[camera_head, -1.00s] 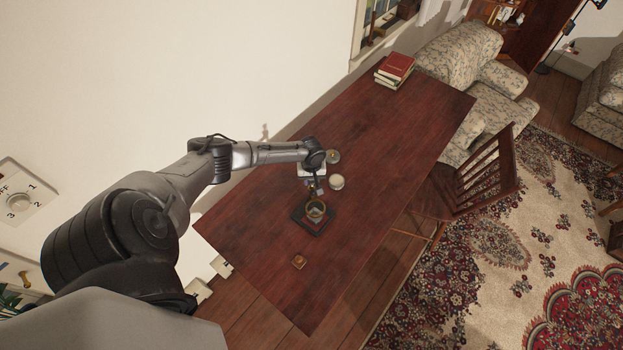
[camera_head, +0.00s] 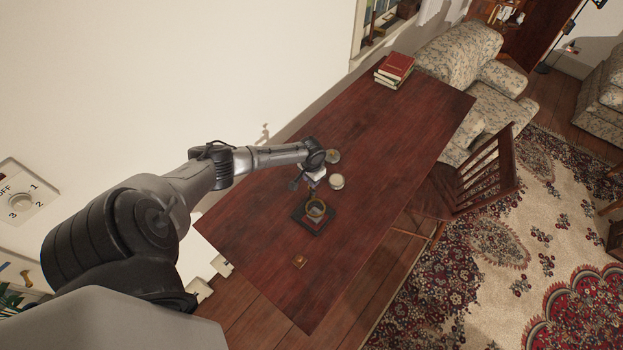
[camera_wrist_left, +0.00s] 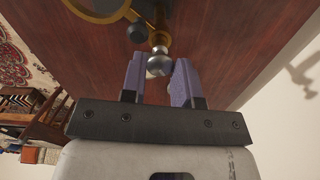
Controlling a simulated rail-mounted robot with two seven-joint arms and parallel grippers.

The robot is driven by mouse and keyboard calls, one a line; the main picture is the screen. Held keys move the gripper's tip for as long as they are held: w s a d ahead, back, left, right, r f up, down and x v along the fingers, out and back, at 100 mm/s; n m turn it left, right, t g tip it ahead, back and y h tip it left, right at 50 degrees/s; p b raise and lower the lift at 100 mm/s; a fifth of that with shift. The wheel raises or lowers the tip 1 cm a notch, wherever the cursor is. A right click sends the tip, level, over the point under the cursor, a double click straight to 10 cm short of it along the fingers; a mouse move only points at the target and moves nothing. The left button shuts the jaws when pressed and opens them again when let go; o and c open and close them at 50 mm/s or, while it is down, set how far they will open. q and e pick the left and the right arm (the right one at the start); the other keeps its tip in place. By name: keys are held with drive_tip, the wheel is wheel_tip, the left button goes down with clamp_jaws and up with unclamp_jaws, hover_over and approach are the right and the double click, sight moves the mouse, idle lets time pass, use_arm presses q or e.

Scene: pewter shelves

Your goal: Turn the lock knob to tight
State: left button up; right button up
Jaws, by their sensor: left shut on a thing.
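The lock knob (camera_wrist_left: 159,65) is a small silvery ball-like knob on a brass fitting, seen in the left wrist view. My left gripper (camera_wrist_left: 158,60) has its two purple fingers on either side of it and is shut on it. The fitting belongs to a small stand with a brass ring (camera_wrist_left: 98,8), partly cut off at the top. In the head view the stand's ring (camera_head: 315,209) is above a dark square base (camera_head: 301,214) on the table. My left wrist hangs just behind it, and the knob is too small to make out there. My right gripper is not in view.
The dark red table (camera_head: 390,130) is mostly clear. A pale round item (camera_head: 337,181) and a round metal item (camera_head: 333,156) are close to my wrist. A small brown block (camera_head: 299,262) lies in front. Red-topped books (camera_head: 397,67) are at the far end; a chair (camera_head: 487,172) stands right.

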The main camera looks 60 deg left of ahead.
use_arm(q)
drive_tip(key=m, duration=0.3)
drive_tip(key=shift+m, duration=0.3)
drive_tip(key=shift+m+b, duration=0.5)
drive_tip(key=shift+m, duration=1.3)
drive_tip(key=o, duration=0.9)
drive_tip(key=shift+r, duration=0.1)
drive_tip(key=shift+r+b, duration=0.45)
drive_tip(key=shift+r, duration=6.4)
